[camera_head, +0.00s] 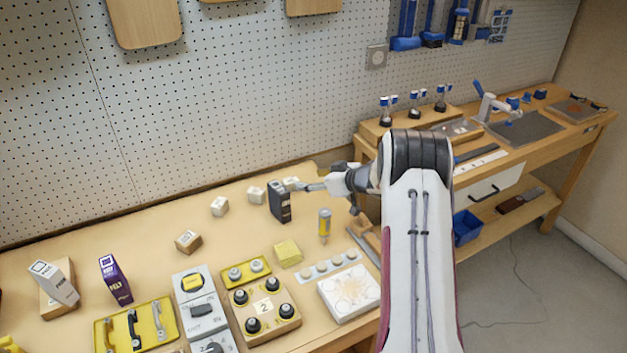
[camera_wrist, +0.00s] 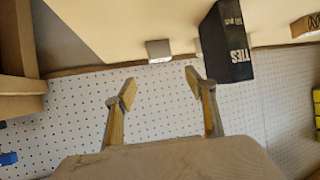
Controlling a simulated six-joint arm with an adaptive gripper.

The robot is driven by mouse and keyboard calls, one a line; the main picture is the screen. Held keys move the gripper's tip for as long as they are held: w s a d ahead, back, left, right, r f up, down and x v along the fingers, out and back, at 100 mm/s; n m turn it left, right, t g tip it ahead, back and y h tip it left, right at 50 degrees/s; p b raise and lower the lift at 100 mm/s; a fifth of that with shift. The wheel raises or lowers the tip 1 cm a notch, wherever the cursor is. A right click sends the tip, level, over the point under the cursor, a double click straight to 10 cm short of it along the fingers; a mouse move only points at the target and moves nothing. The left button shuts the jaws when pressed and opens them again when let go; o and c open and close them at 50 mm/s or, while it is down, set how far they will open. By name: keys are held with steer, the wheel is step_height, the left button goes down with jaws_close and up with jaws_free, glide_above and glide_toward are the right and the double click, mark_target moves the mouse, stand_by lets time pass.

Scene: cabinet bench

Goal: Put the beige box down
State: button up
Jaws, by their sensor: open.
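A small beige box (camera_head: 291,184) stands on the bench near the back edge, just behind and right of a black box. In the wrist view the small box (camera_wrist: 158,50) shows ahead of the fingertips, in line with the gap between them, and the bench appears upside down. My gripper (camera_head: 312,187) is open, with nothing between its fingers (camera_wrist: 160,84). It is low over the bench, to the right of the small box. Exact contact between box and bench is hard to see.
The black box (camera_head: 280,201) stands close on the left of my fingers; it also shows in the wrist view (camera_wrist: 228,42). Small pale boxes (camera_head: 257,194) (camera_head: 219,206) stand further left. The pegboard (camera_head: 250,90) rises behind.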

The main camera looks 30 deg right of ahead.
step_height(320, 180, up, 16)
steer(key=s+a+r+m+h, duration=0.1)
steer(key=s+m+h, duration=0.1)
steer(key=h, duration=0.3)
steer(key=s+a+r+m+h, duration=0.2)
steer(key=s+a+r, duration=0.3)
steer(key=s+r, duration=0.45)
steer(key=s+a+f+g+y, duration=0.1)
steer(key=s+a, duration=0.5)
steer(key=s, duration=0.6)
steer(key=s+a+f+g+y, duration=0.1)
steer(key=s+a, duration=0.5)
steer(key=s, duration=0.7)
steer(key=s+a+f+g+y, duration=0.1)
steer(key=s+a+f+g, duration=0.2)
steer(key=s, duration=1)
steer(key=a+g, duration=0.1)
steer(key=a, duration=0.2)
steer(key=shift+s+a+f, duration=0.15)
steer(key=shift+s, duration=0.1)
